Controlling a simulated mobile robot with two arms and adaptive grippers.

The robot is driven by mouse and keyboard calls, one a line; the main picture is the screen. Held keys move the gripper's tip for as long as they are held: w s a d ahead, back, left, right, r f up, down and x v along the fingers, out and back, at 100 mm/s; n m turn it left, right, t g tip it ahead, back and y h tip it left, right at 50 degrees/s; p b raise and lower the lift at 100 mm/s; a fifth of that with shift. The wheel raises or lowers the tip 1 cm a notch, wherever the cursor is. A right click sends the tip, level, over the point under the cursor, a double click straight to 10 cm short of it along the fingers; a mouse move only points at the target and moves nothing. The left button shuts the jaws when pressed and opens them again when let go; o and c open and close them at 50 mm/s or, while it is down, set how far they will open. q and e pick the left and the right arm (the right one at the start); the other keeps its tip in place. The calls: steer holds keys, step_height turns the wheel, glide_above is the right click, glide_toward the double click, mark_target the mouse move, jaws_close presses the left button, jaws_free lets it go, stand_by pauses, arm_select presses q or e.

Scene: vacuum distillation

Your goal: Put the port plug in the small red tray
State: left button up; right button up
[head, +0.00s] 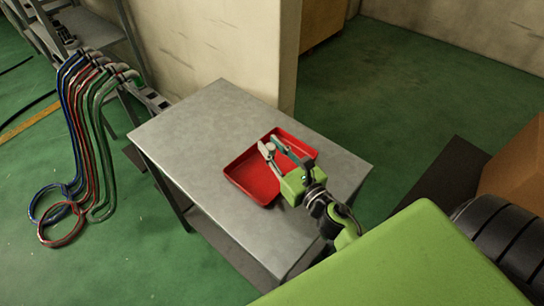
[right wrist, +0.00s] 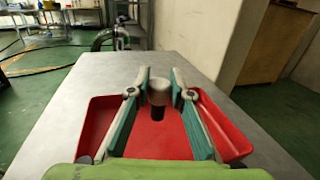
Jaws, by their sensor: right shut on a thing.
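The small red tray (head: 251,180) lies on the grey metal table in the head view, and it also fills the middle of the right wrist view (right wrist: 97,128). My right gripper (head: 270,147) is over the tray. In the right wrist view its fingers (right wrist: 159,92) are shut on the port plug (right wrist: 159,90), a pale grey piece with a wide rounded top and a darker, narrower lower part. The plug is held upright above the tray floor. In the head view it shows only as a small pale bit (head: 269,147) at the fingertips. My left gripper is not in view.
The grey table (head: 190,136) is bare around the tray, with most free room to the left. A pale wall (head: 215,45) stands behind it. Coloured hoses (head: 88,125) hang from a rack at the far left. A cardboard box (head: 515,165) is at the right.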

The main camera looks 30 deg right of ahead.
steer(key=f, duration=0.2)
steer(key=f+b, duration=0.1)
steer(key=shift+w+d+f, duration=0.2)
steer(key=shift+w+d, duration=0.15)
steer(key=shift+f, duration=0.3)
steer(key=shift+f, duration=0.1)
steer(key=o, duration=0.6)
steer(key=shift+f, duration=0.1)
steer(key=o, duration=0.4)
